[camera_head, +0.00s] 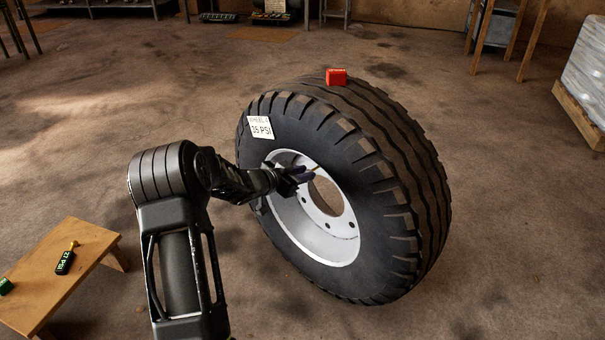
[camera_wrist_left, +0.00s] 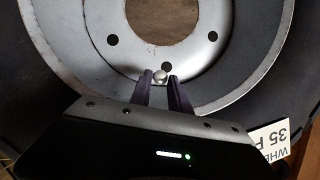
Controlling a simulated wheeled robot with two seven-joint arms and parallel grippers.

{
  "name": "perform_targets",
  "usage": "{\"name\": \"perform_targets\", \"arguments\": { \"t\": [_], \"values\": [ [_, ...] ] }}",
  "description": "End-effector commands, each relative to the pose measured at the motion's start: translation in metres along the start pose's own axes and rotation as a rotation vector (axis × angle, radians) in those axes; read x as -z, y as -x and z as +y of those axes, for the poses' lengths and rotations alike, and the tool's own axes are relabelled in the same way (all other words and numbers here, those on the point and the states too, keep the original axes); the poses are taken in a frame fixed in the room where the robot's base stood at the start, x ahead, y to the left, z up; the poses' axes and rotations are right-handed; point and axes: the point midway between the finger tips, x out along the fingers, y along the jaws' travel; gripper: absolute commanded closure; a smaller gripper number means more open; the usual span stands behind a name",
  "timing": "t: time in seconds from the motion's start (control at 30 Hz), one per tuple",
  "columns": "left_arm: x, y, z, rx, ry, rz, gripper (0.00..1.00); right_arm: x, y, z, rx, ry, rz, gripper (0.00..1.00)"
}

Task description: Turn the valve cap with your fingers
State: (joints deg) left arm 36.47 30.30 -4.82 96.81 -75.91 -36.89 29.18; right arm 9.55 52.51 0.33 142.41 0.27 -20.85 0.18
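A wheel with a grey-white rim (camera_head: 335,249) and black tyre (camera_head: 415,190) stands tilted on the floor. My left gripper (camera_head: 306,174) reaches to the upper part of the rim. A small valve with a brass-coloured part (camera_head: 317,168) shows at the fingertips in the head view. In the left wrist view the small round pale valve cap (camera_wrist_left: 160,77) is between the tips of my left fingers (camera_wrist_left: 160,82), which stand a narrow gap apart. Whether both fingers touch the cap cannot be told. My right gripper is not in view.
A white card reading 35 PSI (camera_head: 261,128) is on the tyre's sidewall. A red box (camera_head: 336,77) sits on top of the tyre. A low wooden table (camera_head: 60,285) at the left holds a black-and-yellow gauge (camera_head: 66,259) and a green item (camera_head: 6,286).

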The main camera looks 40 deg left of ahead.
Motion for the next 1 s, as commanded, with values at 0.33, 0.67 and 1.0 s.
{"name": "perform_targets", "arguments": {
  "t": [0.33,0.67,1.0],
  "values": [
    [0.000,0.000,0.000,-0.003,0.001,0.001,0.57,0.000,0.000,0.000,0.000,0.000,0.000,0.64],
    [0.002,0.013,0.000,-0.003,0.000,0.001,0.57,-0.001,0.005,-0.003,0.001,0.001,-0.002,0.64],
    [0.002,0.066,-0.001,-0.002,0.000,0.000,0.57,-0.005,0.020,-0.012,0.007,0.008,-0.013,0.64]
  ]
}}
